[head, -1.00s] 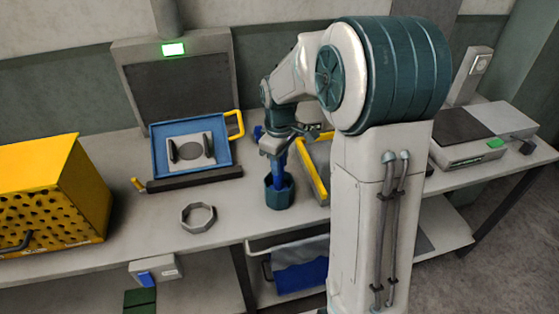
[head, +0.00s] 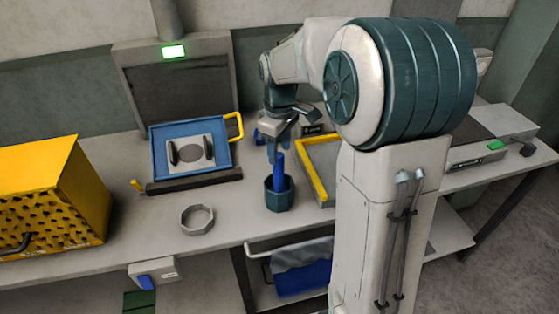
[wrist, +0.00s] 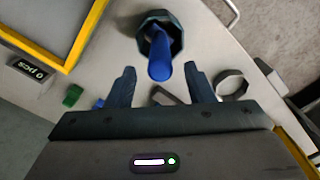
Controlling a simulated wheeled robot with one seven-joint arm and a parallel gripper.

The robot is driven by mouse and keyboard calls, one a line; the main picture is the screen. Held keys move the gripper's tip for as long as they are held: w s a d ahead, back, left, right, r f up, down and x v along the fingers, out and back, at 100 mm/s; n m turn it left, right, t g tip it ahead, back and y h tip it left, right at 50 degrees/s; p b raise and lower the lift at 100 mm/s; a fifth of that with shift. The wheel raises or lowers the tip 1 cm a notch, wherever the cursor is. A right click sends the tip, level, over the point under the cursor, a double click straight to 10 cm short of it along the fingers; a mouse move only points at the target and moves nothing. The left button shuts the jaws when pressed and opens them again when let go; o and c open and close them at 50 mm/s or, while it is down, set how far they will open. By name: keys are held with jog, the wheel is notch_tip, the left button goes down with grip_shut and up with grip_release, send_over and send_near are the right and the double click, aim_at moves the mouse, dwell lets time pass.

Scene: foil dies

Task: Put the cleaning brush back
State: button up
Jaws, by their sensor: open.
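The cleaning brush (head: 281,170) shows as a blue handle standing in a dark teal octagonal cup (head: 279,198) on the bench. Its lower end is hidden inside the cup. In the wrist view the handle (wrist: 160,66) points up towards the camera out of the cup (wrist: 152,22). My gripper (head: 272,155) is just behind and above the cup in the head view. In the wrist view my gripper (wrist: 159,72) is open, with its fingertips apart on either side of the handle's top end. Nothing is held.
A yellow-edged grey tray (head: 318,180) lies right of the cup. A grey octagonal ring (head: 197,219) lies to its left. A blue tray (head: 160,158) leans behind, near a dark bar (head: 195,181). A yellow perforated box (head: 60,190) stands far left. The bench's front edge is close.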

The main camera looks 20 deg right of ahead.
notch_tip(320, 180, up, 6)
jog(key=shift+s+r, duration=0.1)
jog(key=shift+r, duration=0.05)
jog(key=s+f+m+t, duration=0.1)
jog(key=s+m, duration=0.3)
jog(key=s, duration=0.6)
jog(key=s+f+m+t, duration=0.2)
jog(key=s+m, duration=0.3)
jog(key=s, duration=0.6)
jog(key=shift+f, duration=0.8)
jog(key=shift+a, duration=0.1)
